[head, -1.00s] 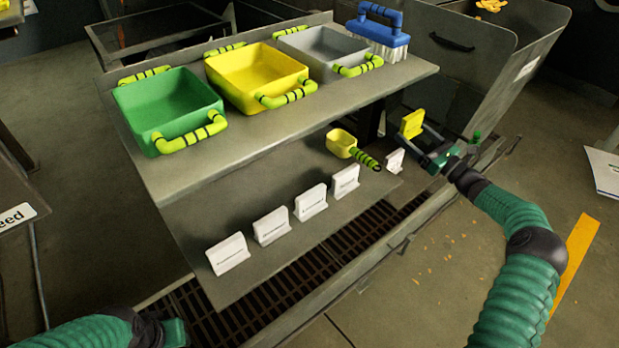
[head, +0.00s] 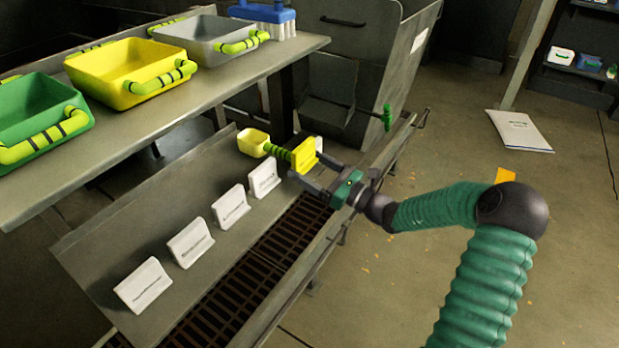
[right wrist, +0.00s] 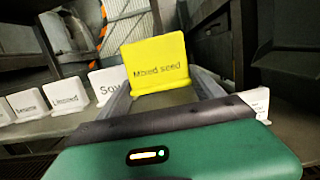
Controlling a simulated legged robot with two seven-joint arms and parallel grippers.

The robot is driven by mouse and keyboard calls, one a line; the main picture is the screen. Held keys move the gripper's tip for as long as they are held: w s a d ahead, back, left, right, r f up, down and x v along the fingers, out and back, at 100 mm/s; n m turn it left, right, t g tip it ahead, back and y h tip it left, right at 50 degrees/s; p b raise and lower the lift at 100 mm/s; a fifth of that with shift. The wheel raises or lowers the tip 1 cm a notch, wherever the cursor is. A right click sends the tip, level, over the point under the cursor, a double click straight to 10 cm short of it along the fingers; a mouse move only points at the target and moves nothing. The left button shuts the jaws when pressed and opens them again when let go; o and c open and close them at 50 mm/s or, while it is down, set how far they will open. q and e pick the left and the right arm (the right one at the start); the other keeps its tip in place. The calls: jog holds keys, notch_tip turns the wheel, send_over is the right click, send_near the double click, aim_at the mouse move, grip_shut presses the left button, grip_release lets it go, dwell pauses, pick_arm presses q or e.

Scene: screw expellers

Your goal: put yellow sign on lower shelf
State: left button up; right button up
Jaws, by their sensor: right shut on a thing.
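The yellow sign (head: 304,155) is held in my right gripper (head: 318,172), in front of the right end of the lower shelf (head: 135,228). In the right wrist view the yellow sign (right wrist: 155,66) reads "Mixed seed" and stands upright between the two fingers of the gripper (right wrist: 163,90). In the head view the sign overlaps the handle of a yellow scoop (head: 254,142) lying on the lower shelf; I cannot tell whether they touch. Several white signs (head: 190,242) stand in a row along the shelf's front edge. My left gripper is out of view.
The upper shelf (head: 200,93) carries green (head: 40,115), yellow (head: 130,70) and grey (head: 205,38) bins and a blue brush (head: 262,14). A grey metal bin (head: 365,45) stands behind.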

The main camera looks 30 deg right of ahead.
jog(key=shift+f, duration=0.3)
pick_arm(q)
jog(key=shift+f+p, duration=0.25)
jog(key=shift+p, duration=0.05)
pick_arm(e)
jog(key=shift+f, duration=0.6)
jog(key=o, duration=1.3)
jog(key=shift+f, duration=0.1)
